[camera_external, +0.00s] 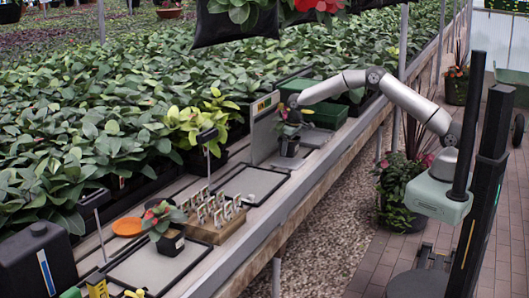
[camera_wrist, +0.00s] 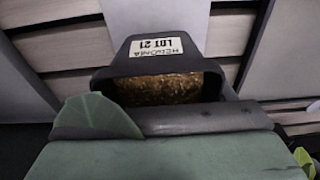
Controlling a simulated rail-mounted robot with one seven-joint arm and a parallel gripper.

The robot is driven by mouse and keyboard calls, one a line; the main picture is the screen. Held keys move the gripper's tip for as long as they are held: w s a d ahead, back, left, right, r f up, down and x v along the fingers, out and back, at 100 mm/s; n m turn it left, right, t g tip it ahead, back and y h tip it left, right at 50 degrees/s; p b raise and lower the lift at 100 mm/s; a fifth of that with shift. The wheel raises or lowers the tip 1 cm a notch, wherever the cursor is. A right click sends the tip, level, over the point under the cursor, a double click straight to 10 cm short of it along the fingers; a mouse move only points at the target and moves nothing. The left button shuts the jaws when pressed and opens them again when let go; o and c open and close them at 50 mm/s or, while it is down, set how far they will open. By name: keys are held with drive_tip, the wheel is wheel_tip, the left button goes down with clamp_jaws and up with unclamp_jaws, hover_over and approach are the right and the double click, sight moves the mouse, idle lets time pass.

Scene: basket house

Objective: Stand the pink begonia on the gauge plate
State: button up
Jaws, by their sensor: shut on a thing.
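My gripper (camera_external: 292,112) is at the far end of the bench, shut on a dark potted plant (camera_external: 289,147) with green leaves and a small pinkish spot. In the wrist view the held pot (camera_wrist: 168,62) shows brown soil and a white label that seems to read begonia, lot 21. The pot looks upright, in front of a grey upright gauge panel (camera_external: 263,137) with coloured bands. A pale plate (camera_external: 316,138) lies at the panel's foot; whether the pot touches it I cannot tell. Another potted plant (camera_external: 171,243) with pink-red blooms stands on the near tray.
A near black-rimmed tray (camera_external: 140,272), a wooden rack of white tags (camera_external: 213,222) and an empty framed tray (camera_external: 252,182) line the bench. A green crate (camera_external: 325,116) stands behind my gripper. An orange disc (camera_external: 127,227) and a dark canister (camera_external: 38,262) are at left.

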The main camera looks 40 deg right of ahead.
sight(289, 153)
drive_tip(key=shift+f, duration=1.6)
drive_tip(key=o, duration=1.1)
drive_tip(key=r, duration=0.4)
drive_tip(key=s+r, duration=0.1)
drive_tip(key=r, duration=0.3)
drive_tip(key=s+r, duration=0.1)
drive_tip(key=r, duration=0.3)
drive_tip(key=shift+d+r+b, duration=0.2)
drive_tip(key=shift+d+b, duration=0.15)
drive_tip(key=s+d+r+m+h, duration=0.1)
drive_tip(key=s+d+r, duration=0.4)
drive_tip(key=s, duration=0.4)
drive_tip(key=s+d+r, duration=0.4)
drive_tip(key=s+d, duration=0.2)
drive_tip(key=s, duration=0.2)
drive_tip(key=s+d+f, duration=0.1)
drive_tip(key=s+d, duration=0.1)
drive_tip(key=s, duration=0.6)
drive_tip(key=s+d+f+m+g, duration=0.1)
drive_tip(key=s+d, duration=0.2)
drive_tip(key=s, duration=0.6)
drive_tip(key=s+d+f+m, duration=0.1)
drive_tip(key=s+d, duration=0.1)
drive_tip(key=s, duration=0.7)
drive_tip(key=shift+s+d+y, duration=0.1)
drive_tip(key=shift+d+y, duration=0.2)
drive_tip(key=shift+d, duration=0.05)
